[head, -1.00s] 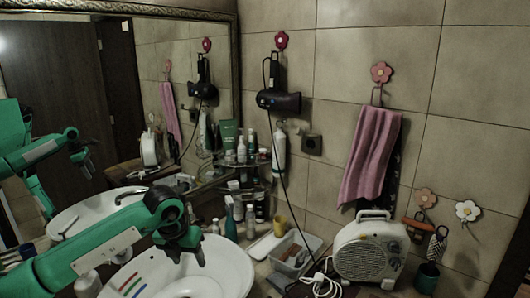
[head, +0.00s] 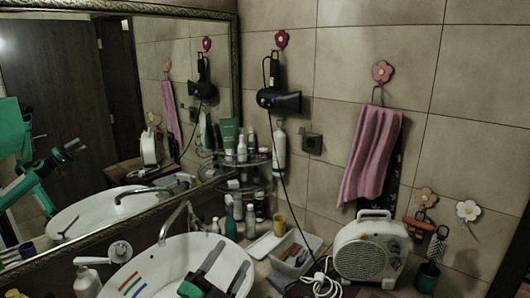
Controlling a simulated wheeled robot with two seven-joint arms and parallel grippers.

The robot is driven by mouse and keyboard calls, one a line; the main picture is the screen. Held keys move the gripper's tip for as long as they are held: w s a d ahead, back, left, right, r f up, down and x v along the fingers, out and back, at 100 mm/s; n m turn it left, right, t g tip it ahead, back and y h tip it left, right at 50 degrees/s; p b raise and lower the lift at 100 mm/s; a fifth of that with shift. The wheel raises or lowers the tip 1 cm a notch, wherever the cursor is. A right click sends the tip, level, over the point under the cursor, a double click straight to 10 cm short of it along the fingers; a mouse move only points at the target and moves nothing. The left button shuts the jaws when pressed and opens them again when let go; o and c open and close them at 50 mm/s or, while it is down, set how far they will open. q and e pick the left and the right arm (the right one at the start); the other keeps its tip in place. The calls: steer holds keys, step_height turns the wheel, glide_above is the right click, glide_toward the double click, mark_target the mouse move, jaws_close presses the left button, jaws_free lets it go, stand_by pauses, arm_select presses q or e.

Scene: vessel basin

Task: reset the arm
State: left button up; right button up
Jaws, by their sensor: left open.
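My left gripper (head: 229,259) shows at the bottom of the head view, over the right part of the white basin (head: 170,252). Its two dark fingers are spread apart with nothing seen between them. Most of the arm behind it is below the frame. My right gripper does not show in the head view. A red, a green and a blue strip (head: 129,284) lie on the left side of the basin.
A metal faucet (head: 174,222) rises behind the basin, and a white soap dispenser (head: 87,280) stands left. To the right are bottles (head: 230,218), a clear bin (head: 293,252) and a white heater (head: 371,249). A mirror (head: 75,100) is behind.

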arm_select(q)
steer(key=s+a+f+n+g+y, duration=0.35)
steer(key=a+f+n+y, duration=0.3)
steer(key=f, duration=0.35)
steer(key=s+a+f+n+g+y, duration=0.3)
steer(key=s+a+f+n+y, duration=0.3)
steer(key=f, duration=0.3)
steer(key=s+a+f+n+g+h, duration=0.1)
steer(key=s+f+g, duration=0.4)
steer(key=s, duration=0.4)
steer(key=s+a+f+n+g, duration=0.15)
steer(key=s+f+g, duration=0.3)
steer(key=s, duration=0.45)
step_height(320, 180, down, 39)
steer(key=s+g+b, duration=0.2)
steer(key=b, duration=0.4)
steer(key=s+a+f+b, duration=0.2)
steer(key=s+f, duration=0.7)
steer(key=f, duration=0.2)
steer(key=s+a+f+b, duration=0.1)
steer(key=s+f+b, duration=0.1)
steer(key=s+f, duration=0.7)
step_height(320, 180, down, 2)
steer(key=shift+s+a+f+m+g, duration=0.2)
steer(key=shift+s+a+m+g, duration=0.15)
steer(key=shift+m+g, duration=0.05)
